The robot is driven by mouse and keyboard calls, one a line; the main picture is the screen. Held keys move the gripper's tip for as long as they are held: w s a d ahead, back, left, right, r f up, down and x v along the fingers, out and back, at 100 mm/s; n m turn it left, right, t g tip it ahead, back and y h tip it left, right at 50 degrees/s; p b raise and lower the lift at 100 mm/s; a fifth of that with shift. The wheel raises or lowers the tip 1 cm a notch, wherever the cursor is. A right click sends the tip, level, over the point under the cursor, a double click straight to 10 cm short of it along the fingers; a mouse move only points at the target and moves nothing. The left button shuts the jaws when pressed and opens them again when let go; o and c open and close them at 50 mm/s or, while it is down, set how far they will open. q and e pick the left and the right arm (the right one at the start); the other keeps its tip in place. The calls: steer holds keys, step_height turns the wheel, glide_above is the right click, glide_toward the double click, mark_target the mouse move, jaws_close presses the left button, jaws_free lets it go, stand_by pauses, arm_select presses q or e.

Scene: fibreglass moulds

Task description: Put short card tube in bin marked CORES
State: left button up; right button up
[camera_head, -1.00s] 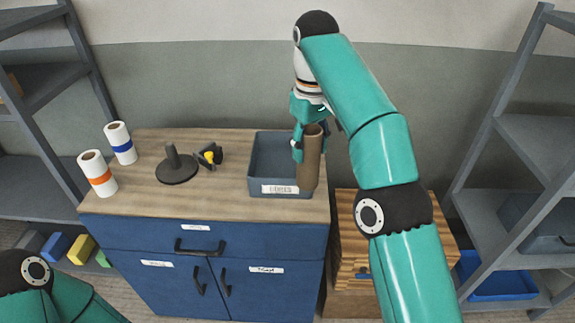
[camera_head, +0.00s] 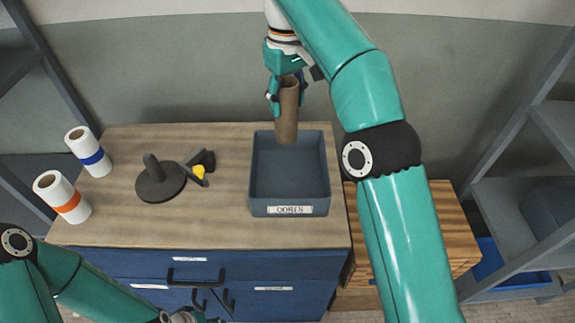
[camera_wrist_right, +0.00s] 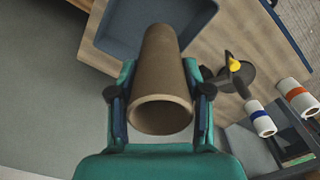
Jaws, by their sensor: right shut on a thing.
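The short card tube (camera_head: 287,112) is brown and hollow and hangs upright in my right gripper (camera_head: 286,92). The gripper is shut on its upper part. In the right wrist view the tube (camera_wrist_right: 161,85) sits between both fingers (camera_wrist_right: 160,100), its open end toward the camera. The grey-blue bin (camera_head: 290,210) marked CORES stands on the worktop and looks empty. The tube's lower end shows over the bin's back part; its exact height above the floor of the bin is hard to tell. The bin also shows in the right wrist view (camera_wrist_right: 110,35).
The wooden worktop (camera_head: 220,225) tops a blue cabinet. Left of the bin stand a dark round stand with a post (camera_head: 158,182), a black and yellow tool (camera_head: 200,166) and two white rolls, blue-banded (camera_head: 88,150) and orange-banded (camera_head: 62,197). Grey shelves (camera_head: 520,210) stand at right.

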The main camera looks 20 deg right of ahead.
mark_target(286, 126)
step_height(286, 126, down, 19)
steer(key=b, duration=0.5)
steer(key=shift+s+d, duration=0.3)
steer(key=shift+f+b, duration=0.1)
steer(key=shift+b, duration=0.2)
steer(key=o, duration=1)
steer(key=shift+o, duration=0.2)
step_height(286, 126, up, 12)
steer(key=p, duration=0.2)
